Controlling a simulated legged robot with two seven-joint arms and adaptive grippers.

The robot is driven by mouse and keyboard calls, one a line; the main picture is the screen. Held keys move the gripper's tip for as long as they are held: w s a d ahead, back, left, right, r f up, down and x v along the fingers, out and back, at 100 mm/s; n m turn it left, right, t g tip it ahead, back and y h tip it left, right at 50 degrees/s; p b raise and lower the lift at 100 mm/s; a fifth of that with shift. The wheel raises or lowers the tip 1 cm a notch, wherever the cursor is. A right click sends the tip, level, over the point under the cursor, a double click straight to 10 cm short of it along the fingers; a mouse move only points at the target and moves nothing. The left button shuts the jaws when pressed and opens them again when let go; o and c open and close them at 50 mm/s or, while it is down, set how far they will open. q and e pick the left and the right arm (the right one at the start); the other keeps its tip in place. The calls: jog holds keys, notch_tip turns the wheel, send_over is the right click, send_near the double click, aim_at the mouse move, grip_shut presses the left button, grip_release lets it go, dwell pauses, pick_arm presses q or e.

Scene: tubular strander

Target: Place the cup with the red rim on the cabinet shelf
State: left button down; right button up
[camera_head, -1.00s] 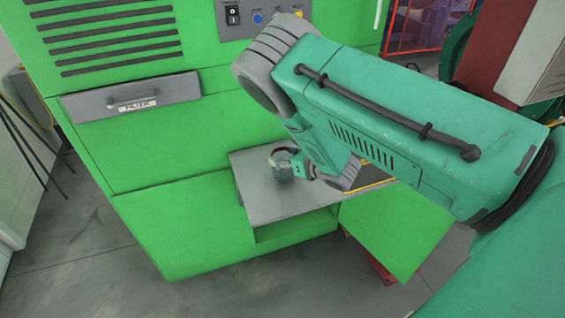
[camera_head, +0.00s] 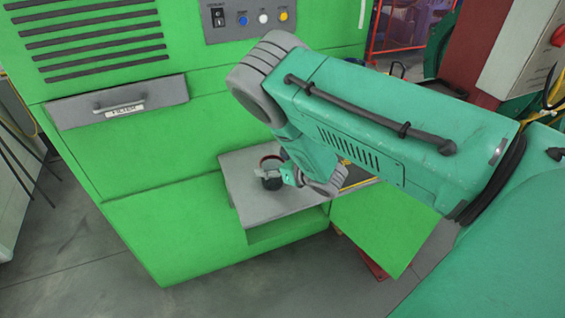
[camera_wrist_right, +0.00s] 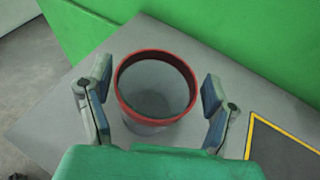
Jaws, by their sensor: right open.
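The cup with the red rim (camera_wrist_right: 155,126) stands upright on the grey cabinet shelf (camera_wrist_right: 195,58), seen from above in the right wrist view. My right gripper (camera_wrist_right: 158,92) is open, with one finger on each side of the cup and a visible gap to each side. My left gripper is not in view.
The green cabinet (camera_head: 150,200) rises behind and beside the shelf, with a filter drawer (camera_head: 125,104) at the left. A green door panel (camera_head: 385,225) hangs at the right of the shelf. A dark pad with a yellow edge (camera_wrist_right: 280,150) lies on the shelf right of the cup.

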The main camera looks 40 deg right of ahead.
jog(key=b+v, duration=0.1)
jog(key=v, duration=1.1)
jog(key=s+a+f+m+g+h, duration=0.25)
jog(key=s+f+m+g, duration=0.7)
jog(key=m, duration=1.25)
jog(key=s+a+f+m+g, duration=0.1)
jog(key=s+a+m, duration=0.3)
jog(key=s+m, duration=0.3)
jog(key=s+a+f+m+g, duration=0.1)
jog(key=s+a+m, duration=0.3)
jog(key=s+m, duration=0.4)
jog(key=shift+s+f+g, duration=0.3)
jog(key=shift+s+g, duration=0.35)
jog(key=shift+s, duration=0.25)
